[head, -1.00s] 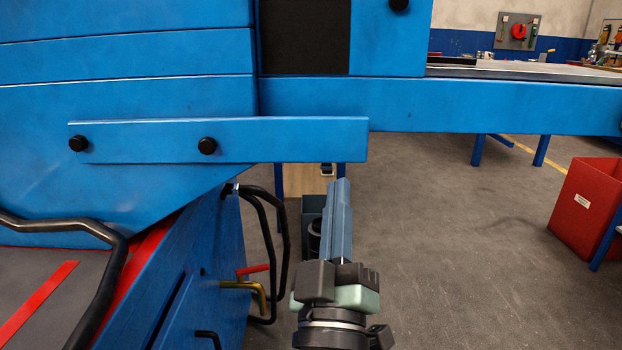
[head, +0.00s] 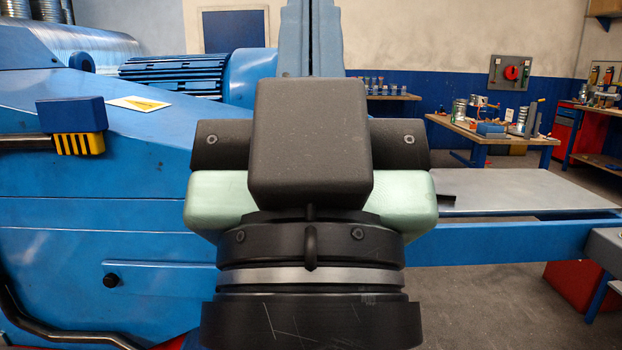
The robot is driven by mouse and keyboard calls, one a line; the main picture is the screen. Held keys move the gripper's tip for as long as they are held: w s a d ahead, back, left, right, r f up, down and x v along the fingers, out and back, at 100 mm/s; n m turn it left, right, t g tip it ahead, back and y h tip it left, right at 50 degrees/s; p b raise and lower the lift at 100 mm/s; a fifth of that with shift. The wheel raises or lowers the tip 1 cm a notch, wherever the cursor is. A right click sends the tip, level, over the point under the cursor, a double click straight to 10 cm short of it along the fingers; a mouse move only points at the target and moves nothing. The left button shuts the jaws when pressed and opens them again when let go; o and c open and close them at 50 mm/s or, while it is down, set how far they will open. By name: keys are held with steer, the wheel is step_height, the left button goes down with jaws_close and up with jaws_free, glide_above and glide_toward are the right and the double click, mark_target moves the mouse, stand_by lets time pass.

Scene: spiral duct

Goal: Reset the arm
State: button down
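My gripper (head: 309,35) stands large and upright in the middle of the head view, close to the camera. Its black and pale green body fills the centre. Its two blue-grey fingers point up and lie side by side with only a thin line between them. The tips are cut off by the top edge of the picture. I see nothing held between the fingers.
A large blue machine (head: 110,225) spans the left behind my gripper, with a blue motor (head: 180,75) on it. A grey metal table (head: 520,190) extends at right. Workbenches (head: 480,130) with tools stand farther back. A red bin (head: 565,285) is low at right.

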step_height(320, 180, up, 22)
steer(key=p, duration=1.9)
steer(key=shift+f, duration=0.25)
